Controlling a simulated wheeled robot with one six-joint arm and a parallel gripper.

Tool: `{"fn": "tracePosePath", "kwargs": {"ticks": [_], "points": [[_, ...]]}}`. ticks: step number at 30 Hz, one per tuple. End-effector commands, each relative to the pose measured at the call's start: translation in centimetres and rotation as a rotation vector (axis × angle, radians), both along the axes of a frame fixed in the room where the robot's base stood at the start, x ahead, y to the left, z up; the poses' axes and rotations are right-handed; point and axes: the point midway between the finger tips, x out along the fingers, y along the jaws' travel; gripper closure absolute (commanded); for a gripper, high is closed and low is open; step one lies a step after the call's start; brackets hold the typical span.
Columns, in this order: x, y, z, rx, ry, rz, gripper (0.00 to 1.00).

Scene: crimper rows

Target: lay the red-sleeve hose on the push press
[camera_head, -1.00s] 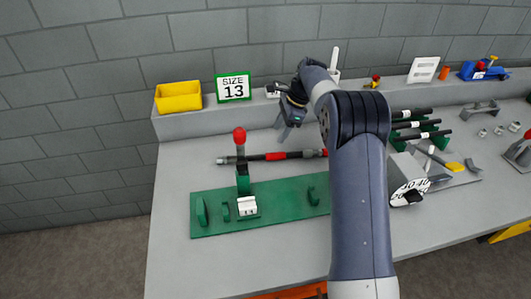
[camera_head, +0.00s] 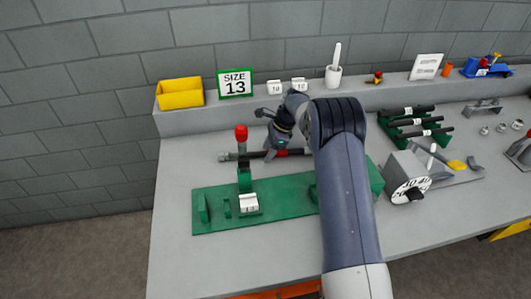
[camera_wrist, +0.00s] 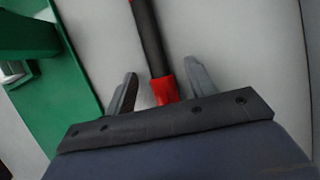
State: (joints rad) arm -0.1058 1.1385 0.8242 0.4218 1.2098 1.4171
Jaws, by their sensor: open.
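The red-sleeve hose (camera_head: 282,153) lies on the bench behind a green plate, dark with a red band and a metal end at left. My gripper (camera_head: 270,150) is low over it. In the wrist view, the open fingers of my gripper (camera_wrist: 162,87) stand on either side of the hose (camera_wrist: 150,40) by its red sleeve, with gaps showing. A green press base (camera_head: 215,210) carries an upright lever with a red knob (camera_head: 241,132) and a white block (camera_head: 249,203). Which station is the push press is not labelled. My arm hides the base's right part.
At right stand a dial machine (camera_head: 408,190) and a green rack (camera_head: 415,125) of several dark hoses. The bench's front left is clear.

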Motion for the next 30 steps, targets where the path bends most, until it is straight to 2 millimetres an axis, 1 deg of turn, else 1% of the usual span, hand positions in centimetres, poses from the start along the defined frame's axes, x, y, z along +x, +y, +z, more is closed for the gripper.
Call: {"fn": "tracePosePath", "kwargs": {"ticks": [8, 27, 30], "points": [[0.00, 0.13, -0.33, 0.000, -0.001, 0.001, 0.47], [0.00, 0.09, -0.30, -0.001, -0.001, 0.001, 1.00], [0.00, 0.09, -0.30, -0.001, -0.001, 0.001, 1.00]]}}
